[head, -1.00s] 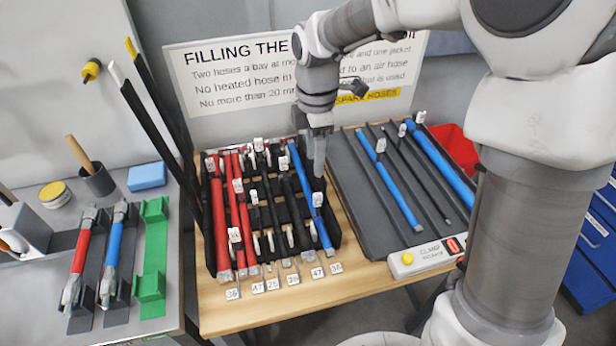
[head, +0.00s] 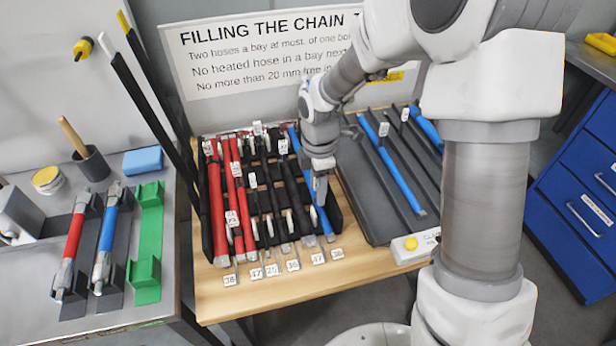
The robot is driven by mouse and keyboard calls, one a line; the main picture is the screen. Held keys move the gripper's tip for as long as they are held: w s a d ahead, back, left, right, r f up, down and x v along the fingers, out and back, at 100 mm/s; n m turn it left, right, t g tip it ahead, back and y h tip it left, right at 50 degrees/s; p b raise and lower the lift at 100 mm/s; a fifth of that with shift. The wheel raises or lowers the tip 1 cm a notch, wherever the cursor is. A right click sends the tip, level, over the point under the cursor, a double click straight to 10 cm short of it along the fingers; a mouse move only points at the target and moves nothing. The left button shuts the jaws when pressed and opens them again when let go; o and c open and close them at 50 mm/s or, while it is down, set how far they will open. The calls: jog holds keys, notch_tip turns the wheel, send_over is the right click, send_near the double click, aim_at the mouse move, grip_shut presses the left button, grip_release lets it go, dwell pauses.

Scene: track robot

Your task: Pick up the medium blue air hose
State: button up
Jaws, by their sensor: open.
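Several blue hoses show, and I cannot tell for sure which is the medium one. One blue hose (head: 324,222) lies in the right part of the black slotted rack, partly hidden by my gripper. A second blue hose (head: 397,175) lies on the dark tray, and a thicker-looking one (head: 427,125) lies at the tray's far right, partly behind my arm. My gripper (head: 321,196) is open and points down over the blue hose in the rack. I cannot tell whether its fingers touch that hose.
The rack (head: 335,205) also holds red and black hoses close together, with number tags in front. The dark tray (head: 378,215) stands to its right, with a control box (head: 413,246). A left bench bears red and blue hoses in holders and a green holder (head: 147,240).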

jog(key=shift+f, duration=0.2)
grip_shut()
dwell(1.3)
